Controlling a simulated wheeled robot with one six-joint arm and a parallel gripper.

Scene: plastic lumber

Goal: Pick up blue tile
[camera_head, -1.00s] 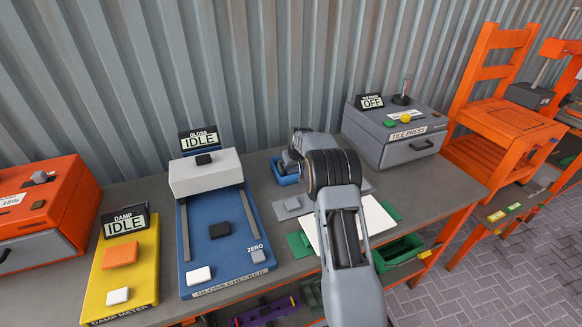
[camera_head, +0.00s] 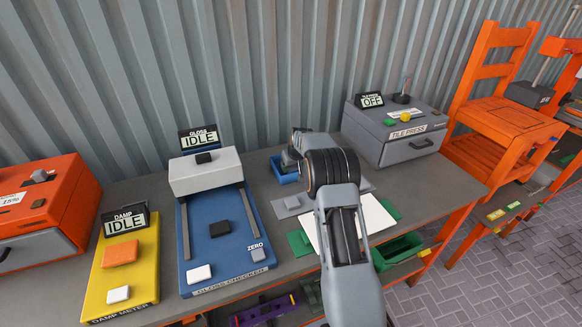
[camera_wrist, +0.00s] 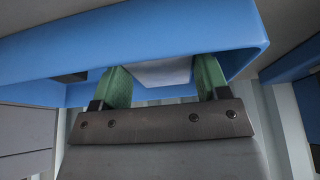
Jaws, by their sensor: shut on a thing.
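In the wrist view, my gripper (camera_wrist: 160,84) has its two green fingers reaching inside a blue tray or bin (camera_wrist: 175,28). A pale bluish-grey piece (camera_wrist: 163,73) sits between the fingers, which are shut on it. Its colour looks lighter than the blue wall, and only part of it shows. In the head view, a small blue bin (camera_head: 285,173) stands at the back of the bench. My arm's wrist covers its right side, and my fingers are hidden there. I cannot make out a separate blue tile in the head view.
The blue gloss checker (camera_head: 227,240) and yellow damp meter (camera_head: 120,270) stand to the left. The grey tile press (camera_head: 395,138) stands to the right of my arm. A white sheet (camera_head: 378,216) and green pieces lie under my arm. An orange chair (camera_head: 500,110) is further right.

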